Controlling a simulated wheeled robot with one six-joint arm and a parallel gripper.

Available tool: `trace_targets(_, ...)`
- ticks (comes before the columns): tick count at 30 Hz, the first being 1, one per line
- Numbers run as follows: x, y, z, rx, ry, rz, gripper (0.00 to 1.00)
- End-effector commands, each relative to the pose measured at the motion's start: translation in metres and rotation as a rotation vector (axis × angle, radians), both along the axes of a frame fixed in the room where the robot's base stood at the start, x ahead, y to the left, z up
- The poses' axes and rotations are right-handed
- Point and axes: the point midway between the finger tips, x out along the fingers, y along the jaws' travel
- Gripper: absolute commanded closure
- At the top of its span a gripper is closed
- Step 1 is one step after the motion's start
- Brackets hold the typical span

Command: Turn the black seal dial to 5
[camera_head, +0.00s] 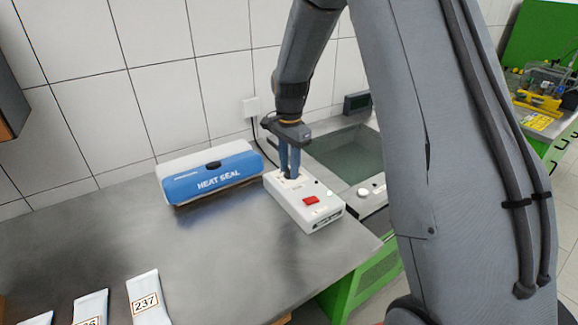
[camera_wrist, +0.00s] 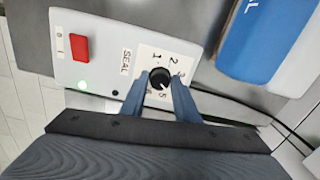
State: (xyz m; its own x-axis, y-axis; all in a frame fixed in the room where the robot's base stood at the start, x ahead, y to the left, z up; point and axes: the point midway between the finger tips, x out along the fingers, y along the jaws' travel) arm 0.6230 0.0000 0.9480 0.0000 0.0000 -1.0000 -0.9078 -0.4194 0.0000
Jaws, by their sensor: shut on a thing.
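The black seal dial (camera_wrist: 160,78) sits on a white plate marked SEAL, on the white control box (camera_head: 318,212). In the wrist view, the figures 1, 2, 3 and 5 show around it; the rest of the scale is hard to read. A small pale mark on the dial lies on its lower right side, near the 5, but it is too small to read exactly. My gripper (camera_wrist: 174,97) points down at the box with its blue fingers on both sides of the dial, shut on it. In the head view the fingers (camera_head: 289,172) hide the dial.
A red switch (camera_wrist: 79,49) and a lit green lamp (camera_wrist: 82,85) are on the same box. The blue and white heat sealer (camera_head: 210,174) stands to its left. Numbered pouches (camera_head: 146,300) lie at the front of the grey table (camera_head: 90,245).

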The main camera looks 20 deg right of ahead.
Motion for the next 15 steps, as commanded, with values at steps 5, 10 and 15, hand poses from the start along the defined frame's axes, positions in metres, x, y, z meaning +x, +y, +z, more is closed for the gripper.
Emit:
trace_targets(5,0.0001,0.0000,0.0009,0.000,0.000,-0.158,0.94)
trace_targets(10,0.0001,0.0000,0.0008,0.000,0.000,-0.293,0.94)
trace_targets(15,0.0000,-0.0001,0.0007,0.000,0.000,-0.396,0.94)
